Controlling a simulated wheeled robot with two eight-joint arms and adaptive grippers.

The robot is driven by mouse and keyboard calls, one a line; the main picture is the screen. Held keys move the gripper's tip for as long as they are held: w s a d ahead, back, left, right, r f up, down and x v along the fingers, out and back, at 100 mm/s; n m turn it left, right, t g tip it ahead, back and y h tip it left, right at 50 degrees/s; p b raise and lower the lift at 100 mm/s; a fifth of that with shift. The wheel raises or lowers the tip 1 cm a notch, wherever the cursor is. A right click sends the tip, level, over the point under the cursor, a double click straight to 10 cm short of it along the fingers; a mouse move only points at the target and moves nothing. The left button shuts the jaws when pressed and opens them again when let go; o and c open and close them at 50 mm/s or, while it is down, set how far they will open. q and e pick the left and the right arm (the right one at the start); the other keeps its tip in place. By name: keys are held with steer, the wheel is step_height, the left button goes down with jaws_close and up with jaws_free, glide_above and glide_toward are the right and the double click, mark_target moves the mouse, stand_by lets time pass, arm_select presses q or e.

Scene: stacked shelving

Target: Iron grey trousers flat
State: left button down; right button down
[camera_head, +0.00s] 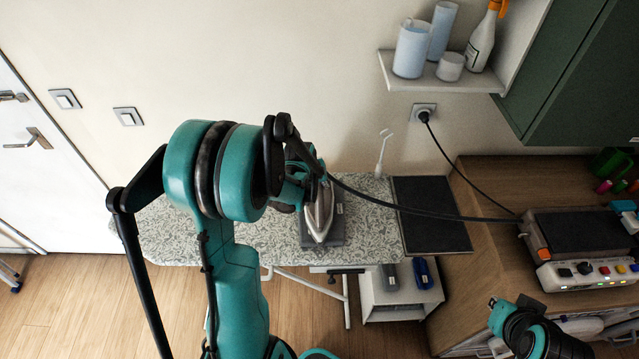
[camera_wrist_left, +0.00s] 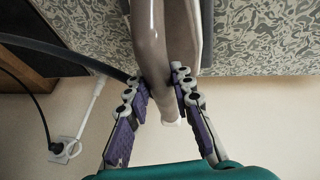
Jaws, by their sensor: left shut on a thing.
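The iron (camera_head: 320,214), with a grey metal sole, is tilted up over the patterned ironing board (camera_head: 180,232). Dark grey folded cloth, apparently the grey trousers (camera_head: 340,228), lies on the board behind and below the iron and is partly hidden by it. My left gripper (camera_head: 298,188) is at the iron's handle, mostly hidden by my arm. In the left wrist view the gripper (camera_wrist_left: 160,92) has its purple-padded fingers shut on either side of the iron's grey handle (camera_wrist_left: 150,50). Whether the iron touches the cloth is unclear. No right gripper fingers show.
A black cord (camera_head: 420,212) runs from the iron to the right. A dark pad (camera_head: 432,214) is at the board's right end. A wooden counter (camera_head: 500,190) holds a grey-topped station. A white shelf (camera_head: 440,84) with bottles hangs above. A low white cabinet (camera_head: 402,311) is below.

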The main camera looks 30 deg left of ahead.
arm_select(q)
steer(key=shift+s, duration=0.4)
steer(key=shift+w+d+b, duration=0.2)
steer(key=shift+w+b, duration=0.2)
steer(key=shift+w, duration=1.25)
steer(key=shift+s+r, duration=0.15)
steer(key=shift+s, duration=0.9)
steer(key=shift+s+a+f+b, duration=0.15)
steer(key=shift+s+f+b, duration=0.05)
steer(key=shift+s+b, duration=0.15)
steer(key=shift+s, duration=0.3)
steer(key=shift+w+r, duration=0.1)
steer(key=shift+w, duration=1)
steer(key=shift+w+d+b, duration=0.2)
steer(key=shift+w+b, duration=0.15)
steer(key=shift+b, duration=0.05)
